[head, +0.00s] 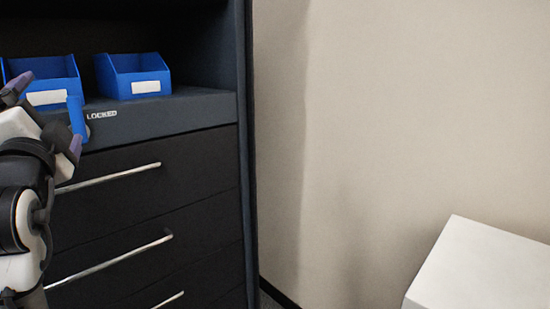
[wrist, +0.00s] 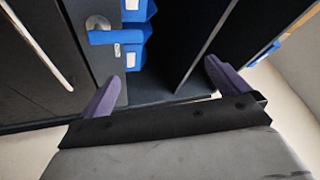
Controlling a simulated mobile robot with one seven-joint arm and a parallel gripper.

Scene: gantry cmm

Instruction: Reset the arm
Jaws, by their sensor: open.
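My gripper (head: 46,117) is at the left edge of the head view, in front of the dark cabinet (head: 150,175). Its two purple-tipped fingers are wide apart with nothing between them. In the wrist view the open fingers (wrist: 162,76) point toward the cabinet. A blue lever (head: 77,116) sits on the cabinet front beside the word LOCKED. The lever also shows in the wrist view (wrist: 101,38), on a round metal base, apart from the fingers. My arm hides part of the cabinet's left side.
Two blue bins with white labels, the left (head: 46,80) and right (head: 133,76), stand on the cabinet shelf. Bar handles (head: 110,178) stick out from the drawers below. A white box-like surface (head: 485,268) is at the lower right. The beige wall (head: 400,120) is bare.

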